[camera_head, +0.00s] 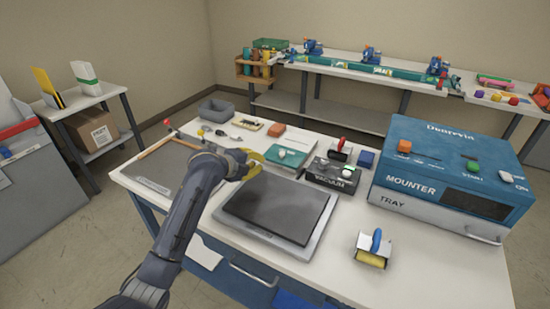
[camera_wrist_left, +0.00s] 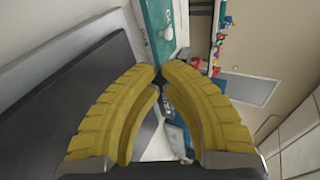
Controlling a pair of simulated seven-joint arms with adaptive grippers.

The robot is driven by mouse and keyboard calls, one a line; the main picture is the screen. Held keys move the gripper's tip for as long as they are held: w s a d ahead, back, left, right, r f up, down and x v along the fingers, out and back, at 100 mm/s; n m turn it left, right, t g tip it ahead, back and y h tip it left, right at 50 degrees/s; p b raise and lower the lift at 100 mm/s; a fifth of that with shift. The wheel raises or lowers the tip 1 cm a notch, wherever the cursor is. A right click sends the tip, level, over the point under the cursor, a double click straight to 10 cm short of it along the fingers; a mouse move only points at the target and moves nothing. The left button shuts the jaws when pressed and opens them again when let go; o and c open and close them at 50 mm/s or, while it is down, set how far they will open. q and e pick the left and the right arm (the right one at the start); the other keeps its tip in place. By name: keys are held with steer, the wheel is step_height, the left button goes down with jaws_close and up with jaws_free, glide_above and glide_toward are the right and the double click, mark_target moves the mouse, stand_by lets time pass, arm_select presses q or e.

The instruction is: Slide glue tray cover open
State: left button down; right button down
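A teal flat box with a white knob on top, which looks like the glue tray with its cover (camera_head: 285,156), sits on the white table behind the dark plate. The white knob (camera_head: 282,154) also shows on the teal top in the left wrist view (camera_wrist_left: 166,34). My left gripper (camera_head: 261,160) has yellow fingers and is just left of the teal box, above the table. In the left wrist view its fingertips (camera_wrist_left: 161,70) come together with nothing seen between them, and the knob is beyond them. I cannot tell whether they touch the box. My right gripper is not in view.
A dark plate on a grey base (camera_head: 318,236) lies in front of the box. A black vacuum unit (camera_head: 332,174) stands at its right, and the large blue mounter (camera_head: 450,165) farther right. A yellow roller with a blue handle (camera_head: 373,250) stands near the front. Small items lie behind.

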mark_target(277, 159)
arm_select(q)
steer(key=shift+d, duration=0.45)
steer(key=shift+w+d+f, duration=0.1)
steer(key=shift+w+d, duration=0.15)
steer(key=shift+w, duration=0.05)
steer(key=x, duration=1)
steer(key=shift+w+d, duration=0.3)
steer(key=shift+r+x, duration=0.2)
steer(key=shift+x, duration=0.8)
steer(key=shift+w, duration=0.1)
